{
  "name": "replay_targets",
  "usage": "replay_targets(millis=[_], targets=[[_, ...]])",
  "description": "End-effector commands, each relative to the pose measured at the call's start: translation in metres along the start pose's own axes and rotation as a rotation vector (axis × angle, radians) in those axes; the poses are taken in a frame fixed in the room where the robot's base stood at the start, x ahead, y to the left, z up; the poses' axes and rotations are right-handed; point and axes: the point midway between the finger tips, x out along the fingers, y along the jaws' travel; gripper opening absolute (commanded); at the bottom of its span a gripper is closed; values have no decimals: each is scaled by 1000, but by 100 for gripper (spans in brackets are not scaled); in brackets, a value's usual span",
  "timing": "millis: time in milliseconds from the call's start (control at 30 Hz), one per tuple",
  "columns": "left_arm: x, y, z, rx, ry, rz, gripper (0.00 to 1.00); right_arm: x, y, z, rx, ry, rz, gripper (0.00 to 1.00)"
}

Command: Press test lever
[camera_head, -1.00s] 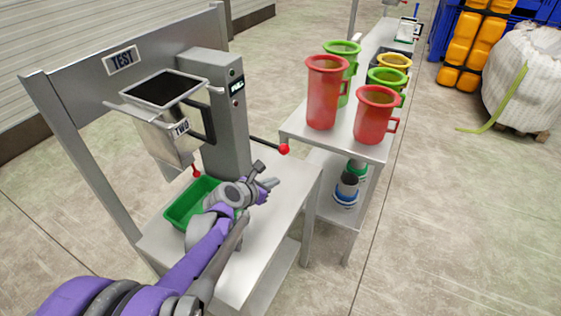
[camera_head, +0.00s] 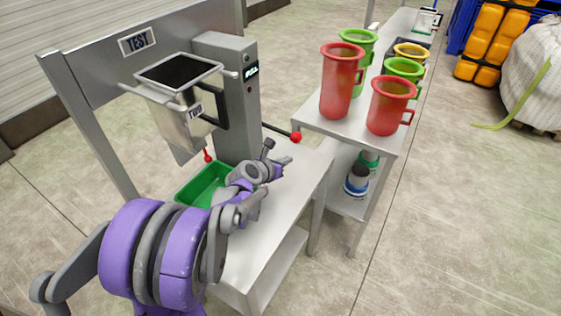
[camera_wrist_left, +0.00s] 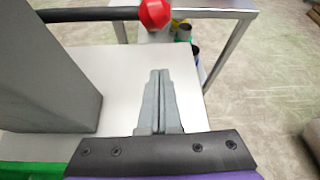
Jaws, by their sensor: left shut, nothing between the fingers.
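A dark lever with a red ball end (camera_head: 296,137) sticks out to the right from the grey test column (camera_head: 227,100). The ball also shows at the top of the left wrist view (camera_wrist_left: 155,13), on its dark rod. My left gripper (camera_head: 282,164) is over the metal table, just short of the ball in the head view. In the left wrist view its fingers (camera_wrist_left: 160,75) are together and empty, apart from the ball in the picture. My right gripper is out of view.
A green tray (camera_head: 203,186) sits on the table (camera_head: 285,205) under the hopper, partly behind my arm. Red jugs (camera_head: 341,82) and green jugs stand on the shelf unit (camera_head: 345,128) to the right.

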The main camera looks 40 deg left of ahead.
Motion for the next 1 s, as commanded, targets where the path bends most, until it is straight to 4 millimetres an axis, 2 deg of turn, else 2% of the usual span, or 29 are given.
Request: replay_targets(millis=[33,200,300,433,900,1000], targets=[[12,0,0,2,0,-2,0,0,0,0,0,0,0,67],[46,0,0,2,0,-1,0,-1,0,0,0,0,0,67],[38,0,19,1,-1,1,0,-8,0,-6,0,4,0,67],[33,0,32,1,0,1,0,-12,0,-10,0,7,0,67],[30,0,38,0,0,0,0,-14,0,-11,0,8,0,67],[26,0,47,-34,-1,-15,0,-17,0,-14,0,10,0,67]])
